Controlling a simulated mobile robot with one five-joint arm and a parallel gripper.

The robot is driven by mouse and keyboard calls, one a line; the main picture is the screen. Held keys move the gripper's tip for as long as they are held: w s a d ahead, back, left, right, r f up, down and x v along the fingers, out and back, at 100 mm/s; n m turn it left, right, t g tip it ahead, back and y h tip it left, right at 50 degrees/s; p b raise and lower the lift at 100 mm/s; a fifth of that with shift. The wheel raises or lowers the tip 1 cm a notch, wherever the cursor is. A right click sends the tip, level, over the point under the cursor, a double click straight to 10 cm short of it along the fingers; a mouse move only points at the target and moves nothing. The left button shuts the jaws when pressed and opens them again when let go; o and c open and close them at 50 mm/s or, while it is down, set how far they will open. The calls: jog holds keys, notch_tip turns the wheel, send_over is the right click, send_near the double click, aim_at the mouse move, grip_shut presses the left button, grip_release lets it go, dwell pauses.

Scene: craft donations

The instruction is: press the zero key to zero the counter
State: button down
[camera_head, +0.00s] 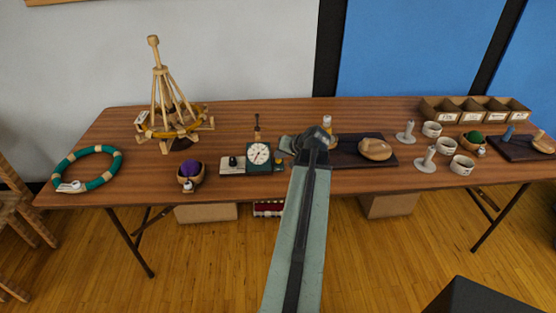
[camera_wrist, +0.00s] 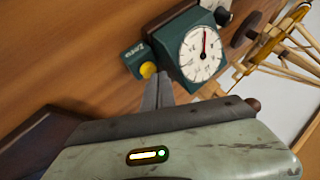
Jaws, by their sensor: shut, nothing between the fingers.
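The counter (camera_head: 258,154) is a dark green box with a white round dial, standing near the table's front edge. Its dial also shows in the wrist view (camera_wrist: 200,54), with a red hand. A yellow round key (camera_wrist: 148,70) sits on a small green block beside the box, with a label too small to read surely. The key also shows in the head view (camera_head: 278,161). My gripper (camera_wrist: 160,82) is shut and empty, its tips close beside the key in the picture. I cannot tell whether they touch it. In the head view my gripper (camera_head: 286,144) is just right of the counter.
A wooden yarn winder (camera_head: 175,130) and a teal ring (camera_head: 62,168) are on the left. A purple ball in a bowl (camera_head: 190,172) is left of the counter. A dark mat (camera_head: 345,158) lies to the right, with cups and trays beyond.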

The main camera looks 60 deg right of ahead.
aim_at(280, 160)
jog(key=shift+r+p, duration=0.3)
jog(key=shift+r, duration=0.25)
notch_tip(280, 160, up, 5)
jog(key=p, duration=0.5)
jog(key=shift+r, duration=0.1)
dwell(0.4)
